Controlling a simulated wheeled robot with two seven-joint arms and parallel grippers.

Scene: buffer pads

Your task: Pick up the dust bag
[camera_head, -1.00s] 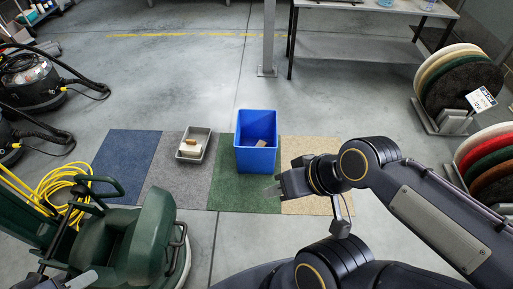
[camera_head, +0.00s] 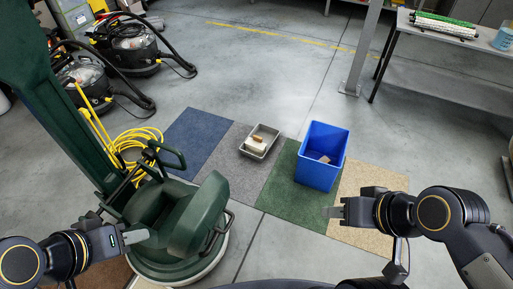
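No dust bag can be identified for certain. A small beige-brown item (camera_head: 324,159) lies inside the blue bin (camera_head: 318,176), partly hidden by its walls. A grey tray (camera_head: 246,152) holds a pale block (camera_head: 256,146) and a small brown piece (camera_head: 257,138). My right gripper (camera_head: 335,212) is over the beige mat, in front of and to the right of the blue bin, apart from it. My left gripper (camera_head: 135,236) is at the lower left, beside the green floor machine. Both seem empty; their finger gaps are too small to judge.
The green floor machine (camera_head: 190,225) with a yellow cable (camera_head: 128,148) stands at the left. Black vacuums (camera_head: 130,45) are behind it. The bin stands on a green mat (camera_head: 285,192), the tray on a grey one (camera_head: 242,178). A table (camera_head: 450,42) is at the back right.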

